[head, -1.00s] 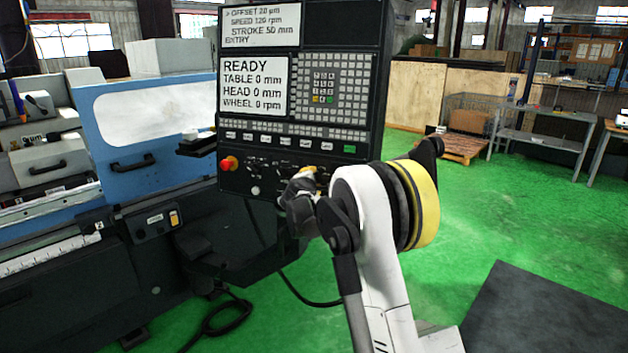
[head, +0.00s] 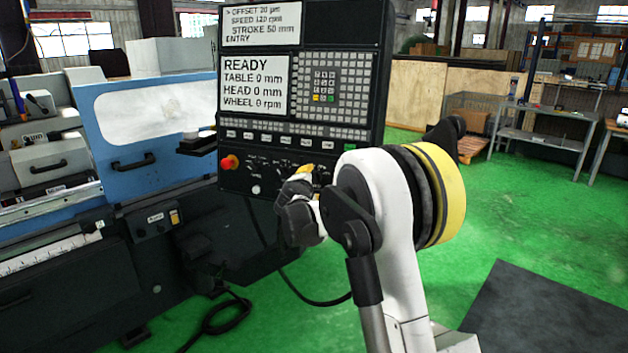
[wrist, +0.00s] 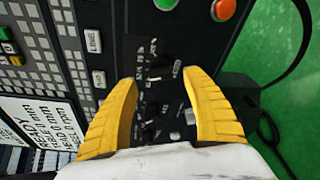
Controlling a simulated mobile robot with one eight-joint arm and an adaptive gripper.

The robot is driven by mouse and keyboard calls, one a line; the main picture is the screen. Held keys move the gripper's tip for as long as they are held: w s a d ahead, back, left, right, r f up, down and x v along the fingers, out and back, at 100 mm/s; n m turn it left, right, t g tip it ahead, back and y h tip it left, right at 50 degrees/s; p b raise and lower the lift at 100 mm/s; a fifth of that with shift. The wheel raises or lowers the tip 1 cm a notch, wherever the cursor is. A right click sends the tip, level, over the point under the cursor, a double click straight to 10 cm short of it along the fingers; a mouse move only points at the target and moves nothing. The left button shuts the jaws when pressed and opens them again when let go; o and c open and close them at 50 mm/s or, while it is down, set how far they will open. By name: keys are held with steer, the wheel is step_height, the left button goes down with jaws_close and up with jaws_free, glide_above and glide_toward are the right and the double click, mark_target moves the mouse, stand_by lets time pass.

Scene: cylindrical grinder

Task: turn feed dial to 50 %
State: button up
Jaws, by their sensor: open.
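The control panel (head: 262,178) of the grinder has a row of small dark knobs along its lower part. In the wrist view, a dark dial (wrist: 157,68) with pale scale marks around it shows between and just beyond my fingertips. Its lettering is too blurred to tell whether it is the feed dial or where it points. Another dark knob (wrist: 151,131) lies closer to the gripper's base. My gripper (wrist: 158,80) has two yellow fingers spread apart, with nothing held between them. In the head view, my gripper (head: 302,173) is in front of the panel's lower right and hides some knobs.
The display (head: 254,85) reads READY, with table, head and wheel at 0. A red emergency button (head: 229,163) is at the panel's lower left. In the wrist view, a green button (wrist: 166,4) and a red button (wrist: 223,9) are near the top.

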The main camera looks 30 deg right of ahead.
steer(key=v, duration=0.6)
steer(key=shift+s, duration=0.2)
steer(key=shift+a, duration=0.1)
steer(key=s+a+r+m+g+y, duration=0.1)
steer(key=s+a+m+y, duration=0.2)
steer(key=s, duration=0.6)
steer(key=s+a+m+g, duration=0.2)
steer(key=s+a+m, duration=0.15)
steer(key=s, duration=0.65)
steer(key=s+a+f+m+g+y, duration=0.1)
steer(key=s+a+f+m+y, duration=0.2)
steer(key=s+a, duration=0.3)
steer(key=s+a+f+m+g+y, duration=0.1)
steer(key=s+a+f+m+y, duration=0.2)
steer(key=s, duration=1.3)
steer(key=a+f+m, duration=0.1)
steer(key=a+f, duration=0.1)
steer(key=a, duration=0.1)
steer(key=shift+s+f+m, duration=0.15)
steer(key=shift+f+m, duration=0.2)
steer(key=shift+f, duration=0.05)
